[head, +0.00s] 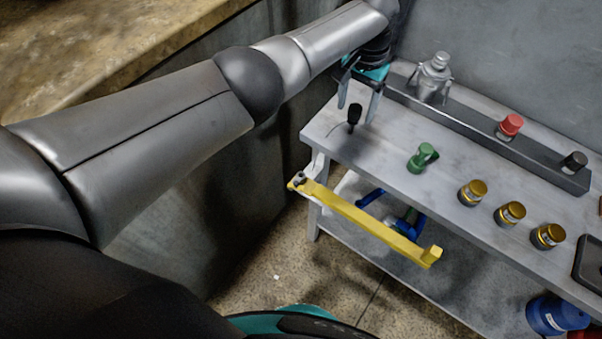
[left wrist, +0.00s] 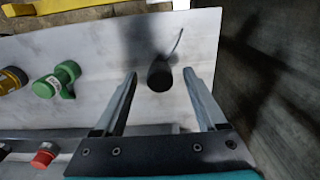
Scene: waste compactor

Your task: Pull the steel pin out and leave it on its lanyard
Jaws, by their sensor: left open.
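A black knob-like head (head: 354,114) stands up at the left end of the grey bench top, with a thin cord running from it. It also shows in the left wrist view (left wrist: 160,76), with the thin cord (left wrist: 178,42) curving away behind it. I take it to be the pin's head; no bare steel shaft is visible. My left gripper (head: 358,106) is open, its fingers pointing down at the bench. In the left wrist view my left gripper (left wrist: 160,75) has its fingertips on either side of the head, apart from it. My right gripper is not in view.
A green knob (head: 421,158) and several brass knobs (head: 472,193) stand on the bench (head: 385,160). A yellow bar (head: 365,220) runs along its front. A rail at the back carries a red button (head: 509,126) and a silver fitting (head: 435,78). A wall (head: 250,190) stands to the left.

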